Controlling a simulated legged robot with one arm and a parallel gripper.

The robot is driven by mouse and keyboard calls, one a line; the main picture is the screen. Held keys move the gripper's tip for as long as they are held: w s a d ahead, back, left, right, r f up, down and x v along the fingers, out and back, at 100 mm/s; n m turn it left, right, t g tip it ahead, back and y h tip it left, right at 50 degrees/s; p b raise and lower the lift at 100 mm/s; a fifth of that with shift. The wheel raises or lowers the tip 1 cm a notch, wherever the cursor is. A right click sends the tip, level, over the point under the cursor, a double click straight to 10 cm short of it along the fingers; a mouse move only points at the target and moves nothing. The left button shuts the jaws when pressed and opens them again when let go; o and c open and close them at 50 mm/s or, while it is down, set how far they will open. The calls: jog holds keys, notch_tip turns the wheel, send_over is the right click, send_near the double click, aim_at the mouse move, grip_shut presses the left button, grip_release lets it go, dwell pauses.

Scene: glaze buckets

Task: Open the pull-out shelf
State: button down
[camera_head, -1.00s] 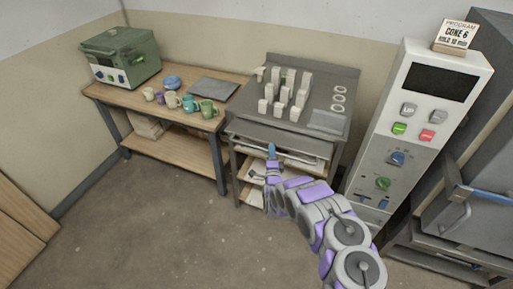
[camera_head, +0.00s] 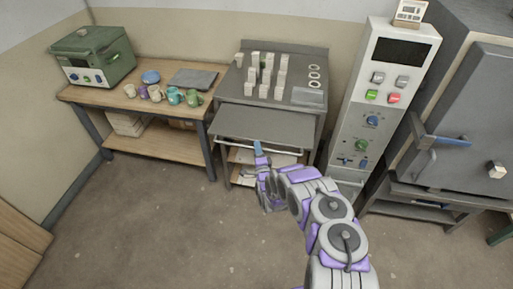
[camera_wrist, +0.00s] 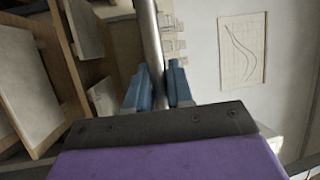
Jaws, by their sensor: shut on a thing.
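The pull-out shelf (camera_head: 265,124) is a flat grey panel that sticks out from the front of the grey metal cabinet (camera_head: 310,115). A pale metal bar handle (camera_head: 285,152) runs along its front edge. My gripper (camera_head: 258,148) is at the middle of this bar, with its blue fingertips at the handle. In the wrist view my two blue fingers (camera_wrist: 157,88) are on either side of the bar (camera_wrist: 151,45), shut on it.
White cones (camera_head: 265,75) stand on the cabinet top. A wooden table (camera_head: 150,110) with mugs and a green box (camera_head: 92,55) is at the left. A control column (camera_head: 375,100) and grey kiln (camera_head: 465,130) stand at the right. The floor (camera_head: 150,220) in front is clear.

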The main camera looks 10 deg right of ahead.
jog(key=shift+f, duration=0.25)
jog(key=c, duration=1.2)
grip_release()
jog(key=shift+f, duration=0.1)
jog(key=shift+o, duration=0.5)
jog(key=shift+r, duration=0.2)
jog(key=s+f+p, duration=0.3)
jog(key=s, duration=1.4)
jog(key=shift+d, duration=0.45)
jog(key=shift+f, duration=0.1)
